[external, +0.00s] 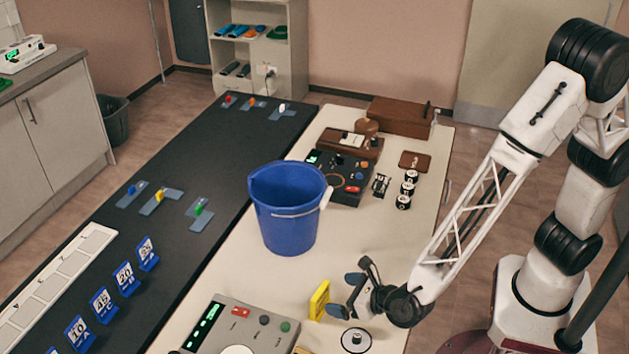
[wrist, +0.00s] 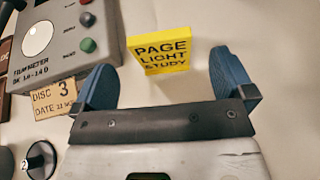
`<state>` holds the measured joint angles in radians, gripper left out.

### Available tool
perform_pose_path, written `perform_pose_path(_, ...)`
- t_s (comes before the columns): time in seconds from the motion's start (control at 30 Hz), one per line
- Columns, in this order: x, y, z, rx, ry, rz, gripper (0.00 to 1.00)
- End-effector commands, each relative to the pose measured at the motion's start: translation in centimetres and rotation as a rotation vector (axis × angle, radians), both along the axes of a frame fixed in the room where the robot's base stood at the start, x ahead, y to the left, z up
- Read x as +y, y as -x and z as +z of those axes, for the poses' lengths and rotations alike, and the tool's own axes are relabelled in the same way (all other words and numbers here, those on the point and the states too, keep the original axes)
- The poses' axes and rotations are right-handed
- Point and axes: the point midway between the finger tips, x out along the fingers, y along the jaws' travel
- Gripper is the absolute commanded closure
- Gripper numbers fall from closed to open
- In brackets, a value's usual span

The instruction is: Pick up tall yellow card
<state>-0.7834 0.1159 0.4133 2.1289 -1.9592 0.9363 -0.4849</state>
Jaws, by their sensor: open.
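The tall yellow card (external: 320,300) stands upright on the cream table in the external view, just left of my gripper (external: 358,294). In the wrist view the yellow card (wrist: 160,55) reads "PAGE LIGHT STUDY" and lies ahead of my gripper (wrist: 170,75), between the lines of its two blue fingers. The gripper is open and nothing is between its fingertips. The card looks close to the fingertips, and I cannot tell whether either finger touches it.
A grey meter box (external: 240,325) with buttons stands left of the card; a small "DISC 3" label (wrist: 54,98) lies by it. A blue bucket (external: 287,215) stands farther back. A round black-and-white disc (external: 356,340) lies near my gripper. Table between card and bucket is clear.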

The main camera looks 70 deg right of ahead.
Motion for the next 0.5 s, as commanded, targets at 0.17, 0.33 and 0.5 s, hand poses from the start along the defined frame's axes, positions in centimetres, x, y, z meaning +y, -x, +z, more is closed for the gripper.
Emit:
perform_pose_path(0.17, 0.0, -0.1, 0.0, 0.0, 0.0, 0.0, 0.0)
perform_pose_path(0.33, -0.1, -0.7, -0.3, 0.0, 0.0, -0.001, 0.0)
perform_pose_path(0.5, -0.2, -2.1, -0.7, 0.0, 0.0, -0.001, 0.0)
